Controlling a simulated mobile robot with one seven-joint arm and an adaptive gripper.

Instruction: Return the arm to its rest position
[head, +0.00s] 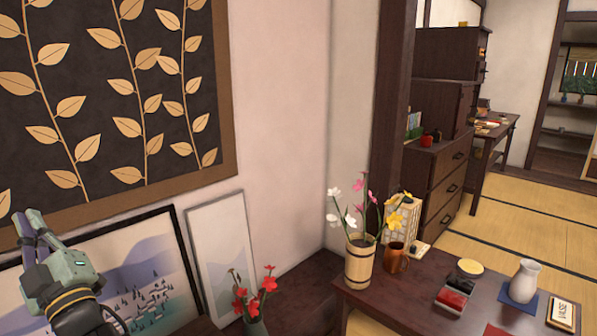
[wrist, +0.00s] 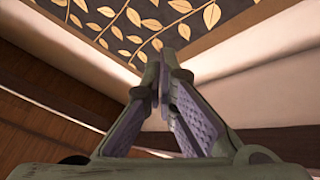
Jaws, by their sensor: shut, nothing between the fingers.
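My gripper (head: 36,226) is at the lower left of the head view, raised in front of a framed landscape picture and below the large leaf-patterned panel. In the wrist view my gripper (wrist: 163,62) has its two fingers drawn together at the tips, with nothing between them. It touches nothing that I can see. Most of my arm is outside the head view.
A low dark table (head: 400,300) at the lower right bears a wooden flower vase (head: 359,264), a brown mug (head: 396,258) and a white bottle (head: 524,281). Red flowers (head: 256,290) stand near my arm. A framed picture (head: 150,265) leans behind my gripper. Tatami floor (head: 520,245) is clear behind the table.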

